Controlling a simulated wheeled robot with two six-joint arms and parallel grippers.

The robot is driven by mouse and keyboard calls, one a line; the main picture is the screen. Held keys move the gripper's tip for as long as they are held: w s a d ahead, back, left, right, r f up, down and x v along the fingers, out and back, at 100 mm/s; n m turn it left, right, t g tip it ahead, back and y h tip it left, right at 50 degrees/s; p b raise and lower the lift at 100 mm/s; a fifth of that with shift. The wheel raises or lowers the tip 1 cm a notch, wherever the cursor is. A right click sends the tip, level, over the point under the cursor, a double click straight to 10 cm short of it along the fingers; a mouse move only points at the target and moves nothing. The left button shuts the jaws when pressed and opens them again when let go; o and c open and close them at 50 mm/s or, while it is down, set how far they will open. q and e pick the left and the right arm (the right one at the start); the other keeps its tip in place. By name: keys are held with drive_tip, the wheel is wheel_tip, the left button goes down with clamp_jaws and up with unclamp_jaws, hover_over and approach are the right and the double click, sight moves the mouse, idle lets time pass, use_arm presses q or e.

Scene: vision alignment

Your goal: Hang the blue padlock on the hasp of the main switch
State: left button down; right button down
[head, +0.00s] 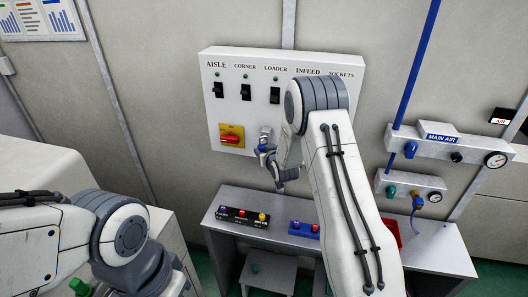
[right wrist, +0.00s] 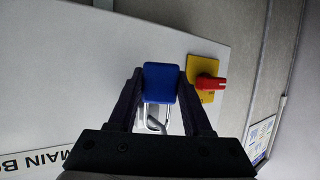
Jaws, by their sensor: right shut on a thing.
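The main switch, a red handle on a yellow plate (head: 231,135), is at the lower left of the grey switch panel; it also shows in the right wrist view (right wrist: 208,82). A small silver metal fitting, apparently the hasp (head: 265,132), is right of it. My right gripper (head: 268,158) is at the panel just below this fitting. It is shut on the blue padlock (right wrist: 160,82), with a finger on each side. A silver loop shows below the padlock body in the wrist view. I cannot tell whether the shackle passes through the hasp. My left gripper is out of view.
The panel (head: 285,60) has several black toggle switches. Below it a grey bench (head: 222,203) carries a black button box (head: 243,216) and a blue one (head: 304,229). Air lines and gauges (head: 450,145) are at right. My right arm hides part of the panel.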

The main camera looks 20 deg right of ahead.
drive_tip(key=shift+c, duration=1.3)
unclamp_jaws()
drive_tip(key=shift+s, duration=0.25)
drive_tip(key=d+b+v, duration=0.1)
drive_tip(key=b+v, duration=0.4)
drive_tip(key=v, duration=0.4)
drive_tip(key=s+a+f+n+g+y+b, duration=0.2)
drive_tip(key=s+a+f+g+b, duration=0.1)
drive_tip(key=s+a, duration=0.6)
drive_tip(key=s+a+f+n+g+y+b, duration=0.1)
drive_tip(key=s+a+f+n+g+b, duration=0.2)
drive_tip(key=s+a, duration=0.5)
drive_tip(key=s+a+n+g+b, duration=0.1)
drive_tip(key=s+a+g, duration=0.1)
drive_tip(key=s, duration=0.9)
drive_tip(key=s+a+f+n+g+h+b, duration=0.1)
drive_tip(key=s+g, duration=0.4)
drive_tip(key=s, duration=0.6)
drive_tip(key=shift+a+f+n+g+b, duration=0.3)
drive_tip(key=shift+a+n+b, duration=0.25)
drive_tip(key=shift+a, duration=0.65)
